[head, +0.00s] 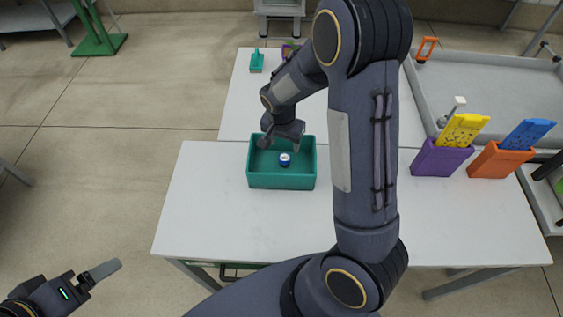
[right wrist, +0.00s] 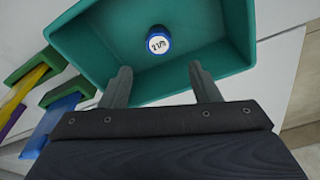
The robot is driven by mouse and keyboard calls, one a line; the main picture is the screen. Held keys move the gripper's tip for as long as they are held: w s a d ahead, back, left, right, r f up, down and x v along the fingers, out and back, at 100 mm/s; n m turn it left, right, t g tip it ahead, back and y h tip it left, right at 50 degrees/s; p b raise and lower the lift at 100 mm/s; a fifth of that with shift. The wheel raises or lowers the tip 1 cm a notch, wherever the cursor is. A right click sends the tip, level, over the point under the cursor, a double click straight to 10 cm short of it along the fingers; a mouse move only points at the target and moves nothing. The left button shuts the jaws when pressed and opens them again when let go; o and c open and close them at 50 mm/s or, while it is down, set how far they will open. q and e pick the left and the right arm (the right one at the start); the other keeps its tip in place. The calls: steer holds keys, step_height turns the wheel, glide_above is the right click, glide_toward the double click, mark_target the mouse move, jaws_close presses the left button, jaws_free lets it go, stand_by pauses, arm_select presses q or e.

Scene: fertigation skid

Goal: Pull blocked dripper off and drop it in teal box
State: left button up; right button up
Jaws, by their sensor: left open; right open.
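The teal box (head: 282,182) stands on the white table. A small blue dripper with a white, marked top (head: 285,159) lies inside it on the floor; it also shows in the right wrist view (right wrist: 158,40). My right gripper (head: 282,140) is over the far rim of the box, open and empty. In the right wrist view its two fingers (right wrist: 160,78) are apart, with the box behind them and the dripper beyond the tips. My left gripper (head: 104,270) is at the lower left, away from the table, open with nothing seen in it.
A purple holder (head: 440,160) with a yellow piece and an orange holder (head: 496,162) with a blue piece stand on the right. A grey tray (head: 480,85) is behind them. A teal-green item (head: 256,62) lies at the back. The table left of the box is clear.

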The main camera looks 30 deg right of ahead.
step_height(320, 180, up, 6)
steer(key=shift+s+a+r, duration=0.25)
steer(key=shift+s+a, duration=0.1)
steer(key=shift+a, duration=0.05)
steer(key=s+a+r+n+t+y, duration=0.2)
steer(key=s+a+r+n, duration=0.1)
steer(key=s, duration=0.7)
steer(key=s+a+r+n+t+y, duration=0.2)
steer(key=s+r+n, duration=0.4)
steer(key=s, duration=0.5)
steer(key=shift+s+a+r+t+y, duration=0.2)
steer(key=shift+a+r+t+y, duration=0.1)
steer(key=shift+a+r+y, duration=0.5)
steer(key=shift+d+r, duration=0.15)
